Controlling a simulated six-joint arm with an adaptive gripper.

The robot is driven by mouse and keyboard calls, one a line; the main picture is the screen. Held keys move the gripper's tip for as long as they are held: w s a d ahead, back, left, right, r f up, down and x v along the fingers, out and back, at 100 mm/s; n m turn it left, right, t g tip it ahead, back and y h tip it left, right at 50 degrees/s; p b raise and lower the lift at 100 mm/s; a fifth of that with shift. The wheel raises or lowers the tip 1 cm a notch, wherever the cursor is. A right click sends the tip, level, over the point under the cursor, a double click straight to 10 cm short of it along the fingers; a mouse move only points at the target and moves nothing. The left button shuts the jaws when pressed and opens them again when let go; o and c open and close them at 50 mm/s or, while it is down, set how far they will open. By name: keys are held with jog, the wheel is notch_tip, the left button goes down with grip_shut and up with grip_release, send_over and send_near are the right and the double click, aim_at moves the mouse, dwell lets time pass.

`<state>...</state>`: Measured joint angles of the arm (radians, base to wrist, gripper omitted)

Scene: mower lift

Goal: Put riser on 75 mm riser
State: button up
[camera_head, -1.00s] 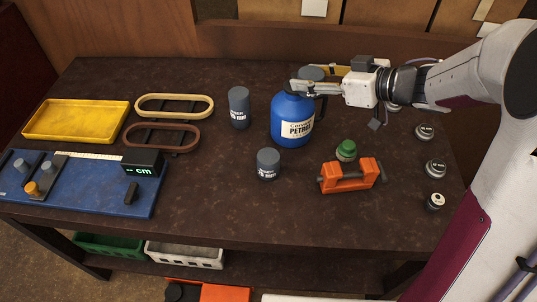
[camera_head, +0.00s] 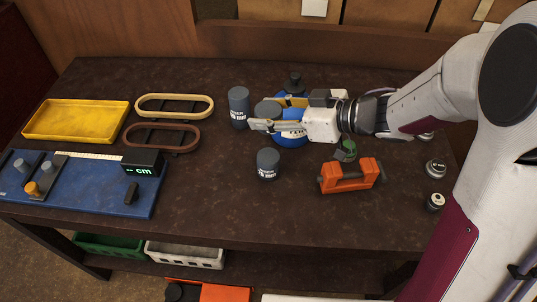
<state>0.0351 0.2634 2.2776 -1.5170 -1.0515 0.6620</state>
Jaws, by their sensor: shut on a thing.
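My gripper (camera_head: 266,124) is shut on a dark grey cylindrical riser (camera_head: 267,108) and holds it over the blue petrol can's left side. A short dark grey riser (camera_head: 268,164) stands upright on the table below the held one, toward the front. A taller dark grey riser (camera_head: 239,107) stands upright just left of my gripper. Both standing risers carry white lettering too small to read surely, so I cannot tell which is the 75 mm one. The held riser is apart from the short one; its underside is hidden by the jaws.
The blue petrol can (camera_head: 291,139) is partly hidden behind my gripper. An orange clamp-like tool (camera_head: 348,176) and a green-topped item (camera_head: 345,150) are at right. Two oval rings (camera_head: 174,105), a yellow tray (camera_head: 76,120) and a blue measuring board (camera_head: 90,190) are at left. The front middle is clear.

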jog(key=shift+o, duration=0.2)
jog(key=shift+f, duration=0.6)
jog(key=shift+f, duration=0.1)
send_over(268, 156)
jog(key=shift+f, duration=2.85)
jog(key=shift+f, duration=2.05)
jog(key=shift+f, duration=0.15)
jog(key=shift+c, duration=0.2)
jog(key=o, duration=1.3)
jog(key=shift+o, duration=0.2)
